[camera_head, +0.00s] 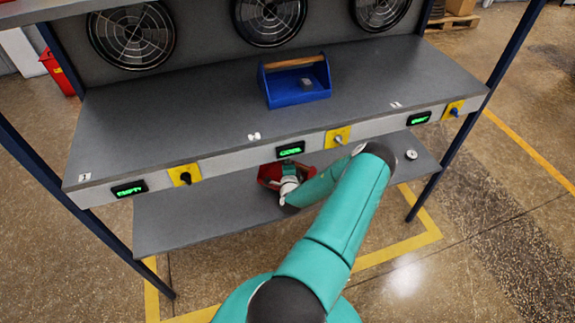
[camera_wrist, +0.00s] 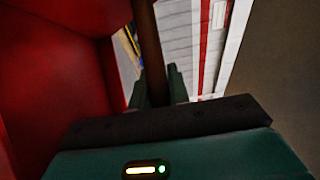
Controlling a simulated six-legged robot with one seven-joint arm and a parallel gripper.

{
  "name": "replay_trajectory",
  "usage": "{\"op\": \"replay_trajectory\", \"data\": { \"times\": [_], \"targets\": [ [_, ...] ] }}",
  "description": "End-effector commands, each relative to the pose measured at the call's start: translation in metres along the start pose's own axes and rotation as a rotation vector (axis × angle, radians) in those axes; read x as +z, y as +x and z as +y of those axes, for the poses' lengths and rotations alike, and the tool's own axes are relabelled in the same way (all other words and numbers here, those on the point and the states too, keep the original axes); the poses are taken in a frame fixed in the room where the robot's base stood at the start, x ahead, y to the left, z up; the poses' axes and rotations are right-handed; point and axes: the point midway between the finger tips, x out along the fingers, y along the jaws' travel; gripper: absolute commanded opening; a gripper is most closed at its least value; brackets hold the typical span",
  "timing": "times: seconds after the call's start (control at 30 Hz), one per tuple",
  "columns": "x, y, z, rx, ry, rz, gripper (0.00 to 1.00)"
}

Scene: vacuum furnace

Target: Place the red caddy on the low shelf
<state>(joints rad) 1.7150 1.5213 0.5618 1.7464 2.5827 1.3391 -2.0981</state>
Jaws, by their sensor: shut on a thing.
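The red caddy (camera_head: 268,174) is at the low shelf (camera_head: 190,216), below the middle of the upper bench, in the head view. My gripper (camera_head: 288,172) reaches in under the bench edge at the caddy. In the wrist view the caddy's red wall (camera_wrist: 50,70) fills the left side. My gripper (camera_wrist: 155,85) is shut on the caddy's dark brown handle bar (camera_wrist: 148,45). The bench edge and my arm hide part of the caddy. I cannot tell whether its base touches the shelf.
A blue caddy (camera_head: 298,85) with a wooden handle stands on the upper bench (camera_head: 190,100). The bench's front edge, with yellow switches (camera_head: 338,138) and green displays (camera_head: 290,149), overhangs the low shelf. A small round white item (camera_head: 411,155) lies on the shelf's right. The shelf's left part is clear.

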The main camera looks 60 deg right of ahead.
Motion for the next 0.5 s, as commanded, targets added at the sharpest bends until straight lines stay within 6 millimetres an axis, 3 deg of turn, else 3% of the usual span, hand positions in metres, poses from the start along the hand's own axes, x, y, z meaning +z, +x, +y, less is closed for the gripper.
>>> {"op": "replay_trajectory", "data": {
  "times": [0.3, 0.5],
  "targets": [
    [-0.003, 0.006, 0.032, -0.002, 0.000, 0.002, 0.00],
    [-0.003, 0.006, 0.036, -0.004, -0.001, 0.001, 0.00]
  ]
}}
